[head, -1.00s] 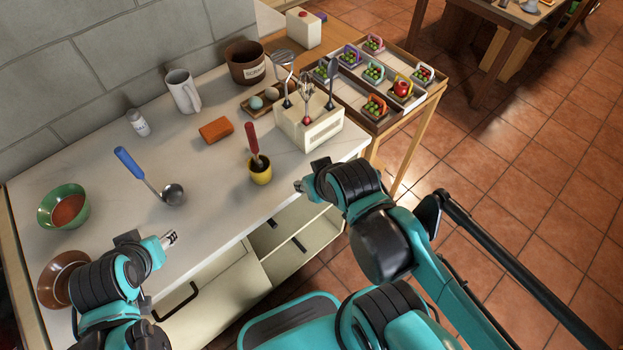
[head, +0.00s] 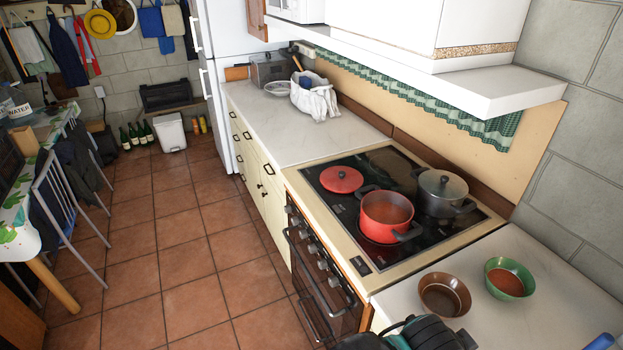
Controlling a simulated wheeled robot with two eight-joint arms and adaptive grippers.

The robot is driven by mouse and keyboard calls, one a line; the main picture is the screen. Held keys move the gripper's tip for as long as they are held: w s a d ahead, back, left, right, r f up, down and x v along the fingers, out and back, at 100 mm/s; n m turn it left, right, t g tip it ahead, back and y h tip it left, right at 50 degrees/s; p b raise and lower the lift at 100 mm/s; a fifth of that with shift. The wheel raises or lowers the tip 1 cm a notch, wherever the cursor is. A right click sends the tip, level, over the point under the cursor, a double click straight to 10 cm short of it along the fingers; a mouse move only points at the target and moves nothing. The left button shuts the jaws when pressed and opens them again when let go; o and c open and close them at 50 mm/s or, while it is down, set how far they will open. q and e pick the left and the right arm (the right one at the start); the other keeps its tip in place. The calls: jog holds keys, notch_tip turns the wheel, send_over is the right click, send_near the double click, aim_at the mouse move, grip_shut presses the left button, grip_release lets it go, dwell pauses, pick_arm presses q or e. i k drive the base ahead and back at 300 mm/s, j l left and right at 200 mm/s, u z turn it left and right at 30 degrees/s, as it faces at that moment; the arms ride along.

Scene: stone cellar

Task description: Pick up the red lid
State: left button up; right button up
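The red lid (head: 341,179) is a round disc with a dark knob, lying flat on the far-left part of the black stove top (head: 327,203). A red pot (head: 386,213) with dark handles stands uncovered in front of it and holds reddish-brown contents. A grey pot (head: 441,191) with its own lid on stands to the right. A dark arm part of mine shows at the bottom edge; neither gripper's fingers are in view.
A brown bowl (head: 444,294) and a green bowl (head: 509,279) stand on the near counter. A white bag (head: 314,97) is on the far counter. A white hood (head: 470,75) hangs above the stove. The tiled floor (head: 190,270) left of the stove is clear.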

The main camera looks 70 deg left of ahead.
aim_at(336, 179)
jog(key=u, duration=2.1)
jog(key=k+z, duration=0.15)
jog(key=k, duration=0.25)
jog(key=k+l+z, duration=0.2)
jog(key=k, duration=0.25)
jog(key=k+l+z, duration=0.15)
jog(key=k, duration=0.25)
jog(key=i+j+z, duration=0.1)
jog(key=z, duration=0.4)
jog(key=j+z, duration=0.2)
jog(key=z, duration=0.25)
jog(key=i+j+z, duration=0.1)
jog(key=z, duration=0.4)
jog(key=j+z, duration=0.3)
jog(key=z, duration=0.2)
jog(key=k+j, duration=0.1)
jog(key=j, duration=2.25)
jog(key=k+j, duration=0.15)
jog(key=j, duration=2.25)
jog(key=k, duration=0.05)
